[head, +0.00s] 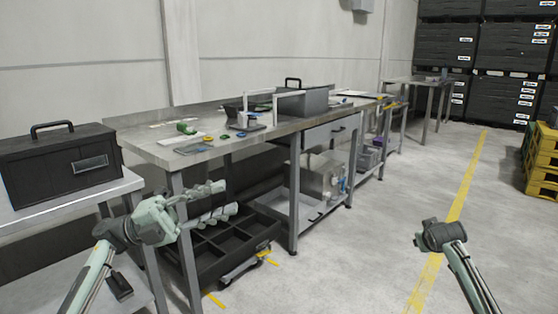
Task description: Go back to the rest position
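My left gripper (222,202) is in front of the workbench's near legs, above a black compartment tray. Its two fingers are spread apart with nothing between them. My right arm comes in at the lower right, over bare floor. Its dark wrist end (436,236) shows, but I cannot make out its fingers. Both arms are apart from the workbench (160,153).
A black case (62,165) stands on a side table (70,206) at left. The black compartment tray (222,246) is low under the bench. The bench top holds a grey box (303,102) and small parts. Yellow pallets (541,165) stand right. The central floor is clear.

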